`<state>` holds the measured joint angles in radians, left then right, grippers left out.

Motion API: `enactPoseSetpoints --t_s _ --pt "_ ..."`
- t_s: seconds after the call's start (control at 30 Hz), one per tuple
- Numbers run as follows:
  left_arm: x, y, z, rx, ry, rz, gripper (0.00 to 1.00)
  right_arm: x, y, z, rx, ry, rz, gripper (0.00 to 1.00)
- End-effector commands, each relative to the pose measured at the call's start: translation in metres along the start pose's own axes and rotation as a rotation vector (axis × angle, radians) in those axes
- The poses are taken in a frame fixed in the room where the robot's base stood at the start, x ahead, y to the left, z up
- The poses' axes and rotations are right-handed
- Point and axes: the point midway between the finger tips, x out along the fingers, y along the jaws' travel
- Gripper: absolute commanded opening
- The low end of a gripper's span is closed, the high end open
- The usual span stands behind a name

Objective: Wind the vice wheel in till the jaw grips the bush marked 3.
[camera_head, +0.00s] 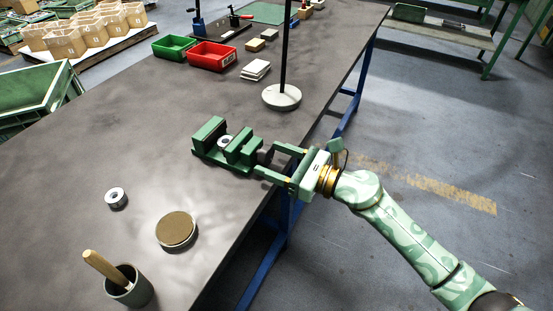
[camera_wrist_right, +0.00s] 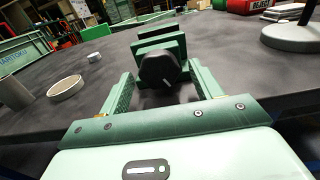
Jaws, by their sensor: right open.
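The green vice (camera_head: 212,158) sits near the table's right edge, and it also shows ahead in the right wrist view (camera_wrist_right: 160,33). A metal bush (camera_head: 225,141) stands between its jaws; any mark on it is too small to read. The dark vice wheel (camera_wrist_right: 158,69) faces my right gripper (camera_head: 266,160). My right gripper is open, with one finger on each side of the wheel; I cannot tell whether they touch it. A second metal bush (camera_head: 116,197) stands on the table to the left. My left gripper is not in view.
A round brown-topped dish (camera_head: 176,230) and a grey cup (camera_head: 130,289) with a wooden handle stand at the front. A lamp-like stand with a white base (camera_head: 282,97) is behind the vice. Red (camera_head: 211,56) and green (camera_head: 173,47) bins sit farther back.

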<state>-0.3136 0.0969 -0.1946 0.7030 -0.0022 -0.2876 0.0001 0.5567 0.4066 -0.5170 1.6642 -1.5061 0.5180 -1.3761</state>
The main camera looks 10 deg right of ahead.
Motion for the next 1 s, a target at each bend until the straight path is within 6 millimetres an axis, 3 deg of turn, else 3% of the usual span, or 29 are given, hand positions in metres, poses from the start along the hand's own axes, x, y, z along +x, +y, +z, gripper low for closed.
enactPoseSetpoints --t_s 0.03,0.17,0.57,1.0 --pt "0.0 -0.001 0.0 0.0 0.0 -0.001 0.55 0.0 0.0 0.0 0.0 0.0 0.0 0.56" --pt "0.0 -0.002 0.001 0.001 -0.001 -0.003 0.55 0.0 0.0 0.0 0.0 0.0 0.0 0.2" --pt "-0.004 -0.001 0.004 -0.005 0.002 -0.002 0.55 -0.001 0.0 0.002 0.057 -0.001 0.0 0.2" --pt "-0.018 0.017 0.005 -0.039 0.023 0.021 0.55 -0.001 0.001 0.004 0.364 -0.002 -0.001 0.2"
